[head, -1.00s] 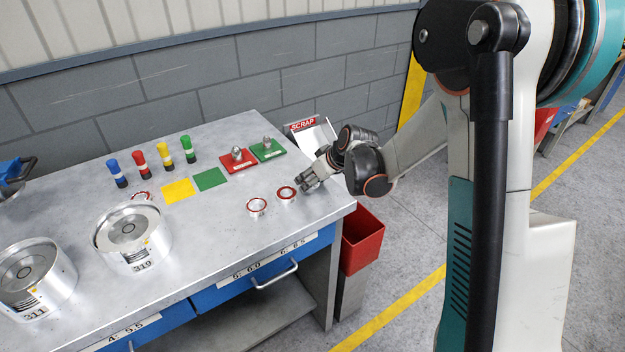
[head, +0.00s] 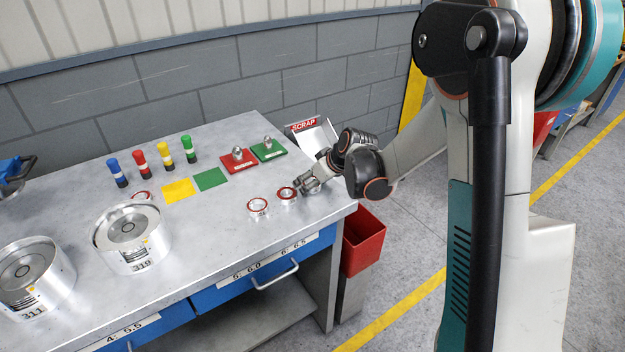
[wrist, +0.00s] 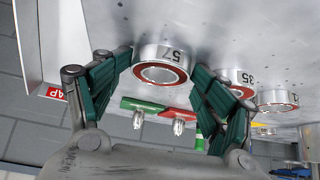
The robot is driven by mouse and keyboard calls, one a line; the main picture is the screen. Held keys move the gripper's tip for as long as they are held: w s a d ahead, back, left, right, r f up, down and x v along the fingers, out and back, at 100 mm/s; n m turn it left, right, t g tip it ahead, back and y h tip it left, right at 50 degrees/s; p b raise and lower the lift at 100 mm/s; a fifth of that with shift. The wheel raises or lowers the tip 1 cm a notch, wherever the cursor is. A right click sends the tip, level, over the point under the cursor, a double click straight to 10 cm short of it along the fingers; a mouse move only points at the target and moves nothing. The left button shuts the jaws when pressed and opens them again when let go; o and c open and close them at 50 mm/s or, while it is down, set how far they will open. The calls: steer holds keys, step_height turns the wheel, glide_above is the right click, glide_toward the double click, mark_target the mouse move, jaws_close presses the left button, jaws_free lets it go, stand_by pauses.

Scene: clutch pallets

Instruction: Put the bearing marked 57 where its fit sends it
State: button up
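The bearing marked 57 (wrist: 161,68) is a silver ring with a red inner face. In the wrist view it lies between the two green-padded fingers of my gripper (wrist: 158,85), which are open. I cannot tell whether the pads touch it. In the head view my gripper (head: 301,186) is low over the bench, just right of the nearest bearing (head: 287,196). A bearing marked 35 (wrist: 239,82) lies beside it, and another red-faced bearing (wrist: 276,100) lies farther off. A red plate (head: 238,161) and a green plate (head: 268,150) each carry a metal post.
A SCRAP chute (head: 312,133) stands at the bench's back right, and a red bin (head: 363,240) below the right edge. Yellow (head: 178,191) and green (head: 210,180) squares lie flat. Coloured cylinders (head: 165,157) stand behind; drums 319 (head: 135,255) and 311 (head: 38,290) stand at left.

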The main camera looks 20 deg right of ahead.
steer(key=shift+s+d+f, duration=0.1)
steer(key=shift+s+f, duration=0.1)
steer(key=shift+s, duration=0.05)
steer(key=shift+r+p, duration=0.45)
steer(key=shift+p, duration=0.05)
steer(key=p+v, duration=0.4)
steer(key=v, duration=0.8)
steer(key=shift+w+r, duration=0.15)
steer(key=shift+r, duration=0.1)
